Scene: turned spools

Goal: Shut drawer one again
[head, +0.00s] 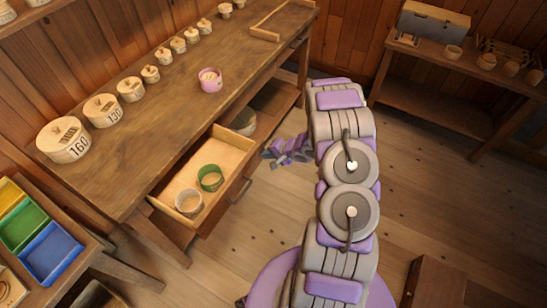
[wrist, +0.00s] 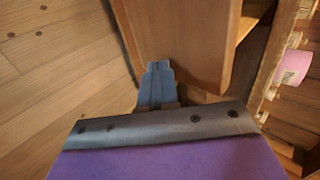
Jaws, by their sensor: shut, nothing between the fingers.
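An open wooden drawer (head: 222,150) sticks out from the front of the long workbench in the head view. It holds a green ring-shaped spool (head: 210,178) and a pale one (head: 188,202). A dark handle (head: 239,190) is on its front. My gripper (head: 272,158) is to the right of the drawer, apart from the handle in that view. In the wrist view my gripper (wrist: 157,72) is shut and empty, its fingers close beside a wooden panel (wrist: 190,45). I cannot tell whether they touch it. No number on the drawer is readable.
The workbench top (head: 150,120) carries a row of pale numbered spools and a pink spool (head: 210,80). A stand with yellow, green and blue trays (head: 50,254) is at the left. Open floor (head: 430,180) lies to the right of my arm.

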